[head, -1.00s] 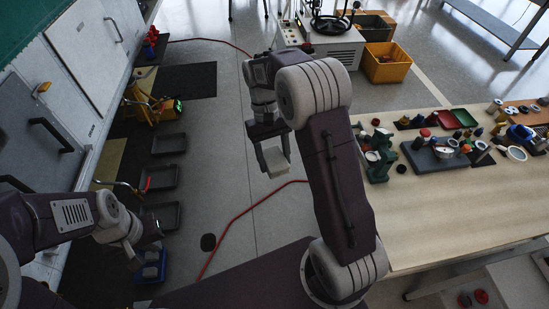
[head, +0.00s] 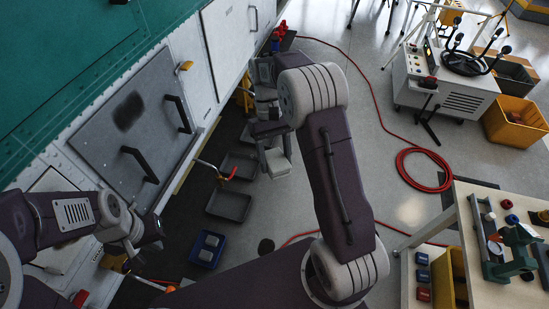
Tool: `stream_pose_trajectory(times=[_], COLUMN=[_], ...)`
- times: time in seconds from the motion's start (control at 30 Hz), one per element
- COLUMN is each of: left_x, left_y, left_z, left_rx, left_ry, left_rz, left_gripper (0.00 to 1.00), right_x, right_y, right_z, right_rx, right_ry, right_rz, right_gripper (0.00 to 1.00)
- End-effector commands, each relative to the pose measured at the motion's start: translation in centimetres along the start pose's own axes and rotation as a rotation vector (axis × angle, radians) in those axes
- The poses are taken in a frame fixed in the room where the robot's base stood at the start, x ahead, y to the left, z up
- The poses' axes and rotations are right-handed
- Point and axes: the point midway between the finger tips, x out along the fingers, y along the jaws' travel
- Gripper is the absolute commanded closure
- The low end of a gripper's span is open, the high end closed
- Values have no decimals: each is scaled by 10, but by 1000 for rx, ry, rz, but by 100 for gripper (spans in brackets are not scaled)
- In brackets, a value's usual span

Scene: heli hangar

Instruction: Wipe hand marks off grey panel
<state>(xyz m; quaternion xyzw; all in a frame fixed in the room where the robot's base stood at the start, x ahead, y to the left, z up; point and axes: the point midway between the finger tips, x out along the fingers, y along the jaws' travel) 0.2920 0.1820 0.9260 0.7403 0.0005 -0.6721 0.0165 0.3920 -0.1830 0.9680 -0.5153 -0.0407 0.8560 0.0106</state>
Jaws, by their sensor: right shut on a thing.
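The grey panel (head: 165,92) is in the upper left of the head view, set in a white wall below a green surface. It has two black handles and a dark, blurry smudge (head: 128,112) on its upper left part. My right gripper (head: 275,150) points down in the middle of the view. It is shut on a pale, whitish block (head: 279,163), held out over the floor to the right of the panel and apart from it. My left gripper (head: 135,254) is low at the left, below the panel; its fingers are too unclear to tell their opening.
Dark trays (head: 229,205) and a blue bin (head: 206,249) lie on the floor below the wall. A red hose (head: 412,152) crosses the floor. A workbench (head: 475,245) stands at right, and a white machine cart (head: 440,85) behind it.

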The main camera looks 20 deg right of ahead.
Motion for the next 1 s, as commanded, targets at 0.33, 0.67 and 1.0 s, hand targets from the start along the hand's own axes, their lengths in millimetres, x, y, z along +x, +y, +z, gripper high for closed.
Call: stream_pose_trajectory(times=[0.33, 0.67, 1.0], left_x=[0, 3, 12], left_y=[0, 0, 0], left_z=[0, 0, 1], left_rx=[0, 0, 0], left_ry=[0, 0, 0], left_rz=[0, 0, 0], left_gripper=[100, 100, 100], right_x=[9, -33, -137], right_y=[-85, -215, -280], right_z=[23, 55, 37], right_rx=[11, 220, 572], right_ry=[-160, -243, -103], right_rz=[-204, -611, -1337], right_gripper=[75, 75, 75])
